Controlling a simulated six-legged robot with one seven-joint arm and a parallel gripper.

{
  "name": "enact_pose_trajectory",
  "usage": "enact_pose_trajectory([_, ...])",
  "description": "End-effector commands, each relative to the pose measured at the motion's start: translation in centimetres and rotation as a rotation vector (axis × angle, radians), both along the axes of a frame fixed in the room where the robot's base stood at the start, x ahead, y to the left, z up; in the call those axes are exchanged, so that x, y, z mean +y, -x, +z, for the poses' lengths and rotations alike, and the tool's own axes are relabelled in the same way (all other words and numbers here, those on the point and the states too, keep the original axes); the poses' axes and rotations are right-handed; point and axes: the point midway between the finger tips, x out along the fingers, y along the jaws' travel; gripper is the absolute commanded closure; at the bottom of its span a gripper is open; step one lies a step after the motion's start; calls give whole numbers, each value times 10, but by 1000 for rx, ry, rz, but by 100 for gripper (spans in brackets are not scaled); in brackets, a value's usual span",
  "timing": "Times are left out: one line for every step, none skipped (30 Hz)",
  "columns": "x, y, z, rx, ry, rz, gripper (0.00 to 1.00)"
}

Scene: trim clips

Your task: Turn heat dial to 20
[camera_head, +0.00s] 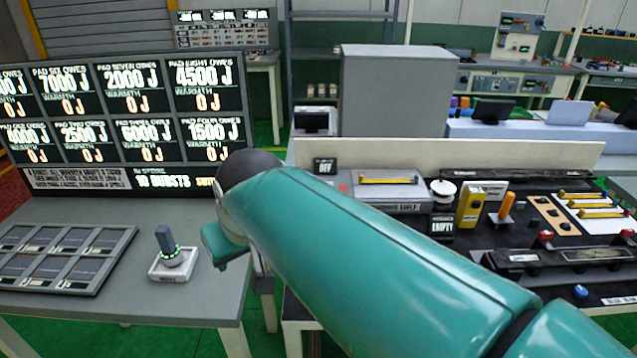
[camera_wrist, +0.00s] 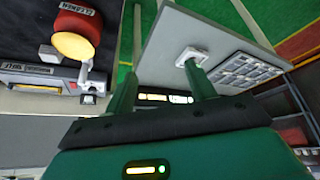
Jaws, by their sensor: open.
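A dial (camera_head: 172,255) with a dark upright knob and a green-lit ring sits on a small white base at the right part of the grey left table (camera_head: 205,300). Its label is too small to read, so I cannot tell its setting. The white dial base also shows in the wrist view (camera_wrist: 190,55), partly behind one finger. My gripper (camera_wrist: 160,75) is open and empty, its two green fingers apart and some way from the dial. In the head view my teal arm reaches across the middle, its end just right of the dial; the fingers are not clear there.
A panel of square pads (camera_head: 62,255) lies left of the dial. A display board (camera_head: 120,110) with joule readings stands behind. A dark bench (camera_head: 500,235) with several tools and a warming shelf (camera_head: 385,190) is at right. A red cleaner canister (camera_wrist: 78,28) shows in the wrist view.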

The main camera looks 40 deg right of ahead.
Motion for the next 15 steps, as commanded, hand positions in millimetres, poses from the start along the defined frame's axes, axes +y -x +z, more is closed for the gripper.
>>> enact_pose_trajectory([-14,-20,7,10,1,-25,45])
enact_pose_trajectory([-21,-31,10,13,3,-37,45])
enact_pose_trajectory([-31,-45,14,18,4,-52,45])
enact_pose_trajectory([-39,-55,17,20,4,-62,45])
enact_pose_trajectory([-48,-65,20,23,5,-73,45])
enact_pose_trajectory([-60,-79,23,25,6,-88,45])
enact_pose_trajectory([-70,-89,25,28,6,-99,45])
enact_pose_trajectory([-79,-99,26,31,6,-110,45])
enact_pose_trajectory([-93,-111,26,37,5,-125,45])
enact_pose_trajectory([-104,-121,26,39,6,-135,45])
enact_pose_trajectory([-115,-130,26,42,4,-146,45])
enact_pose_trajectory([-130,-141,25,45,3,-161,45])
enact_pose_trajectory([-142,-150,24,48,2,-173,45])
enact_pose_trajectory([-154,-158,22,49,2,-183,45])
enact_pose_trajectory([-171,-169,19,53,0,-197,45])
